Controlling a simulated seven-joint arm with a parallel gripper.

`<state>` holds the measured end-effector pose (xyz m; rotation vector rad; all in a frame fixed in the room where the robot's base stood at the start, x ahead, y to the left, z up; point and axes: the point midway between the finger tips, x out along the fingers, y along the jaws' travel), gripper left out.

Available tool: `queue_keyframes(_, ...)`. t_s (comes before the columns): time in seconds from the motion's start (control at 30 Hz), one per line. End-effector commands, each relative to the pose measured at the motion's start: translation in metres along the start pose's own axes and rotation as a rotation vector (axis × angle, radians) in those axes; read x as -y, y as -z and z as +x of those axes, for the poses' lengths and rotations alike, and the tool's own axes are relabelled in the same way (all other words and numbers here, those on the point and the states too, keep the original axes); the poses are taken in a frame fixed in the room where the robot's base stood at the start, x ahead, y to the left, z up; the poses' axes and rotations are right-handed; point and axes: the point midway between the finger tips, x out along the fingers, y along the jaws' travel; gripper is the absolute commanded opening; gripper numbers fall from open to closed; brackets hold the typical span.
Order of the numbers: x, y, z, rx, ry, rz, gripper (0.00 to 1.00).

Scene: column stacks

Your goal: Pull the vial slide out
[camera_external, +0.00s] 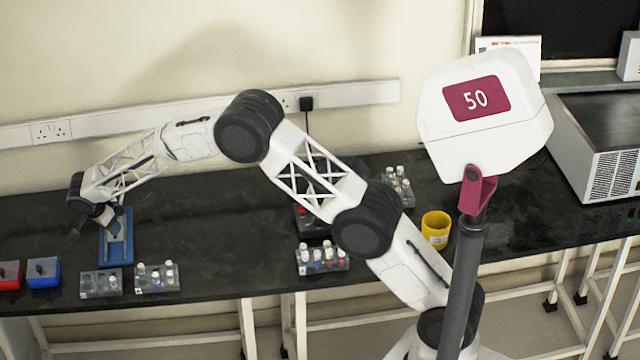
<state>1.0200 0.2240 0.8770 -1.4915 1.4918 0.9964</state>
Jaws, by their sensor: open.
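A long blue fixture (128,248) with a pale strip along its middle lies on the dark bench at the left; it looks like the vial slide, but its details are too small to be sure. My gripper (98,222) is at the far left end of my arm, open, over or beside the back part of this fixture. The wrist covers part of the fixture's back end. I cannot tell whether the fingers touch it. No vial shows between the fingers.
Vial racks stand in front of the fixture (101,284) (157,278), near the bench's front edge. Red (9,275) and blue (43,272) boxes sit at far left. More vial racks (322,260) (398,185) and a yellow cup (436,229) stand further right.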

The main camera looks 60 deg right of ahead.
Motion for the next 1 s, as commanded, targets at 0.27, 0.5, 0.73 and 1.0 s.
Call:
queue_keyframes(0.27, 0.0, 0.0, 0.021, -0.001, -0.001, -0.001, 0.5)
queue_keyframes(0.5, 0.0, 0.0, 0.022, -0.001, 0.0, -0.001, 0.5)
queue_keyframes(0.73, 0.0, 0.0, 0.022, -0.001, 0.0, -0.001, 0.29)
queue_keyframes(1.0, 0.0, 0.0, 0.022, -0.001, 0.0, -0.001, 0.0)
